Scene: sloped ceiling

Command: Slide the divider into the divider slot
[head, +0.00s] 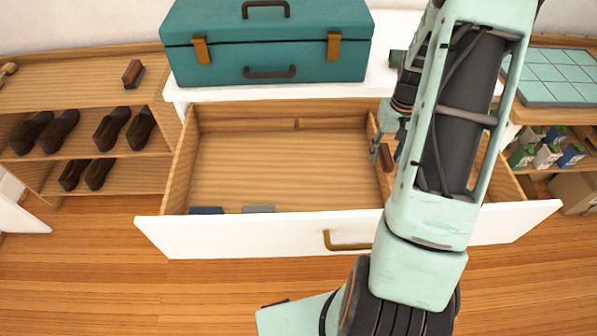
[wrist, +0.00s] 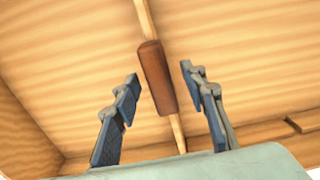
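The divider (wrist: 176,128) is a thin wooden board standing on edge inside the open drawer (head: 270,165), toward its right side. It carries a brown block-like handle (wrist: 155,80) on its top edge, which also shows in the head view (head: 387,158). My gripper (wrist: 160,73) is open, with one finger on each side of the handle and visible gaps to both. In the head view my arm hides much of the divider and the drawer's right part. A small notch (head: 296,124) in the drawer's back wall looks like the divider slot; its front counterpart cannot be made out.
A blue item (head: 206,210) and a grey item (head: 258,208) lie against the drawer front. The drawer's middle is bare. A teal case (head: 268,45) stands on the white cabinet top behind. Shelves with shoes (head: 110,128) are at left; small boxes (head: 548,155) are at right.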

